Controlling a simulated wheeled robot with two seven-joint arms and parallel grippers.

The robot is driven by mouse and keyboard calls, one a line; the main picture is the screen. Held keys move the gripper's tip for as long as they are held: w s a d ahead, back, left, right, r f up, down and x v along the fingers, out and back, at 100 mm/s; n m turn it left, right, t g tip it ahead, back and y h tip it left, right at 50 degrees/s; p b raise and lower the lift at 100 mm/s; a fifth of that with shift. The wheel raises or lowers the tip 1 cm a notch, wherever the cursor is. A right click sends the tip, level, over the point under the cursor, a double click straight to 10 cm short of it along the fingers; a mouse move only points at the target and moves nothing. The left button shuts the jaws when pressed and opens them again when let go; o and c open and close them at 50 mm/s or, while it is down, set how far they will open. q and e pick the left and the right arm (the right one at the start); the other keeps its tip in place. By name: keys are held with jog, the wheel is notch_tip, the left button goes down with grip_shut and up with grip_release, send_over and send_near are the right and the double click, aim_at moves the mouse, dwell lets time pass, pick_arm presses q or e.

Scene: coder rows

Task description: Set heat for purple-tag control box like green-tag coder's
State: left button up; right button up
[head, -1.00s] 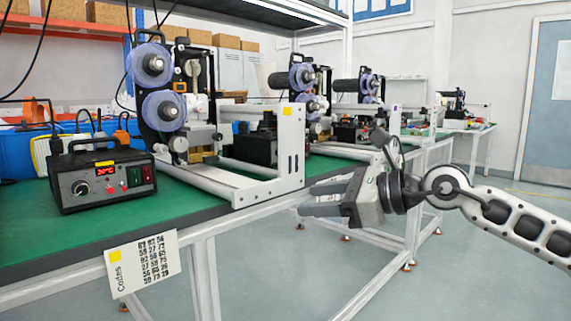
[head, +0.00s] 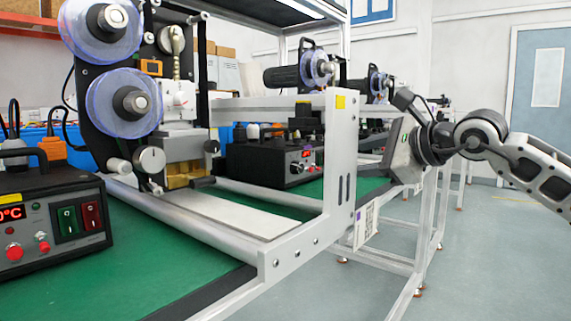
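A black control box (head: 262,165) with a small red display and knobs stands on the second green bench, seen past the near coder frame. I see no tag colour on it, and its display is too small to read. A card (head: 366,226) with a small purple mark hangs at the front of that bench. No green tag can be made out; the farther coders (head: 376,85) are partly hidden. My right gripper (head: 398,150) is at the right of the near frame. Its fingers cannot be made out, so its opening is unclear. My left gripper is not in view.
The near coder frame (head: 342,160) carries a yellow tag and large blue-purple reels (head: 124,102). A yellow-tag control box (head: 50,222) with a red display and switches is at the left edge. Open floor (head: 480,270) lies at the right.

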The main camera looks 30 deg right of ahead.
aim_at(301, 168)
jog(key=b+x, duration=0.1)
jog(key=x, duration=1.5)
jog(key=shift+w, duration=0.1)
jog(key=shift+r, duration=0.1)
jog(key=c, duration=1)
